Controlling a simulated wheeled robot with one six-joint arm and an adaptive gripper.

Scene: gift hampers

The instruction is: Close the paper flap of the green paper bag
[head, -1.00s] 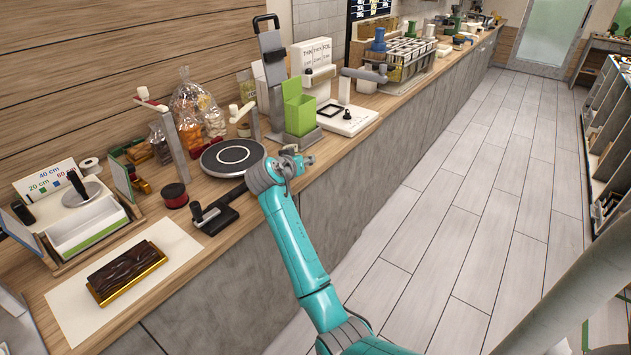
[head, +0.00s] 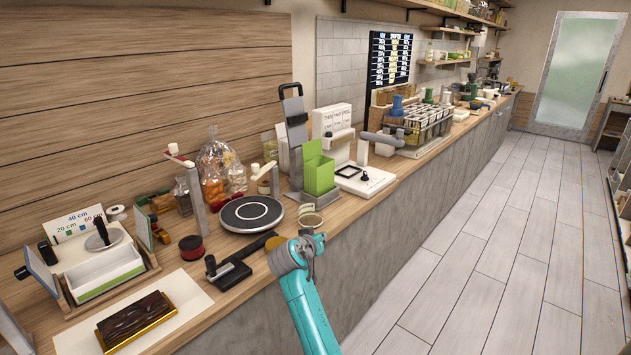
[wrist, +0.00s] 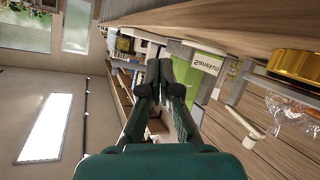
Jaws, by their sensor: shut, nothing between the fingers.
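The green paper bag (head: 319,175) stands upright on a grey stand on the counter. Its back panel, which looks like the paper flap (head: 313,149), sticks up above the front edge. In the head view my arm's wrist is in front of the counter edge, below the bag; the fingers are hard to make out there.
A tall grey post (head: 293,125) stands behind the bag. A round black turntable (head: 251,213) is to its left, and a white device (head: 364,179) to its right. A beige round container (head: 311,222) stands near the counter edge. The aisle floor (head: 480,230) is clear.

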